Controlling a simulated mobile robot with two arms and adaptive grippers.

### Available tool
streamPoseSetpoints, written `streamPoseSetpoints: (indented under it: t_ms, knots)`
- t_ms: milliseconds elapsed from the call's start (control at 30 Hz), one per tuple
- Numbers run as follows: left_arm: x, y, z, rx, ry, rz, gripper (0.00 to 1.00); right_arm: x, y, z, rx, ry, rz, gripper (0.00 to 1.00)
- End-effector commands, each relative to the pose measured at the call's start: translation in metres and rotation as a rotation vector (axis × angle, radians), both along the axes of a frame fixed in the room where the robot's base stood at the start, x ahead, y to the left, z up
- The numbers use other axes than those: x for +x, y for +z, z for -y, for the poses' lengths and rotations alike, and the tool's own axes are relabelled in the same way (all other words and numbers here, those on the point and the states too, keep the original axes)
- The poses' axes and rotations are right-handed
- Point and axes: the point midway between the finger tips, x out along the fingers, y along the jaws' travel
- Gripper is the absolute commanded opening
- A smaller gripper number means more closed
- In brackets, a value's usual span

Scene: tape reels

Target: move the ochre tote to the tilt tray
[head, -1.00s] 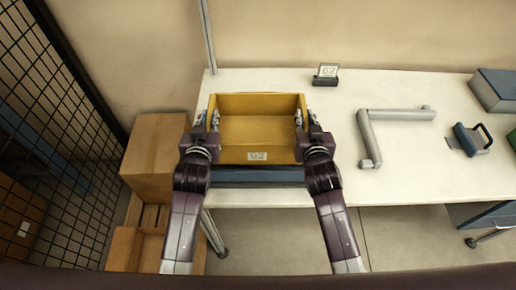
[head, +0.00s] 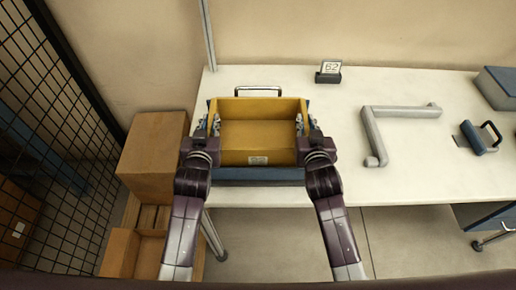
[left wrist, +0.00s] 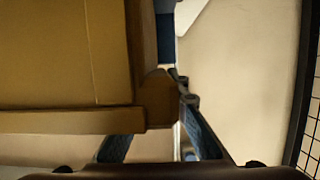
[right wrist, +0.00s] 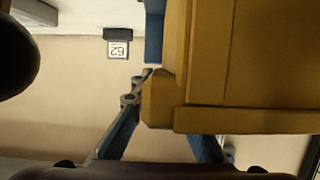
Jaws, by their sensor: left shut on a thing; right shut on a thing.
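The ochre tote (head: 258,133), an open empty box with a label reading 62 on its near wall, is held level between my two grippers. My left gripper (head: 212,124) is shut on its left side wall and my right gripper (head: 302,123) on its right side wall. The tote fills much of the left wrist view (left wrist: 65,55) and of the right wrist view (right wrist: 250,60). A dark blue tray (head: 260,174), which looks like the tilt tray, is directly below, mostly hidden, with a metal handle behind. I cannot tell whether tote and tray touch.
A number stand (head: 329,72) reading 62 is behind on the white table (head: 400,185). A grey angled bar (head: 373,137), a blue handled tool (head: 479,138) and a grey-blue box (head: 498,87) are to the right. Cardboard boxes (head: 152,155) and a mesh fence (head: 50,100) are left.

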Motion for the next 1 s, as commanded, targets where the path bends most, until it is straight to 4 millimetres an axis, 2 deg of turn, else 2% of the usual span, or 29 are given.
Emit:
streamPoseSetpoints:
  t_ms: [67, 100, 233, 567, 1000]
  knots:
    - [0.000, -0.007, 0.002, -0.002, -0.004, 0.003, 0.00, 0.000, -0.007, -0.002, 0.002, 0.004, 0.004, 0.00]
    - [0.000, -0.004, 0.002, -0.002, -0.004, 0.001, 0.17, 0.000, -0.004, -0.002, 0.002, 0.004, 0.002, 0.17]
    - [0.000, -0.004, 0.002, -0.001, -0.003, 0.000, 0.32, 0.000, -0.004, -0.002, 0.002, 0.003, 0.001, 0.32]
    - [-0.003, -0.004, 0.001, 0.000, -0.001, -0.001, 0.32, 0.000, -0.004, -0.001, 0.000, 0.001, 0.000, 0.32]
    - [-0.063, 0.015, 0.001, -0.002, -0.002, -0.001, 0.32, 0.000, -0.004, 0.000, 0.000, 0.000, 0.000, 0.32]
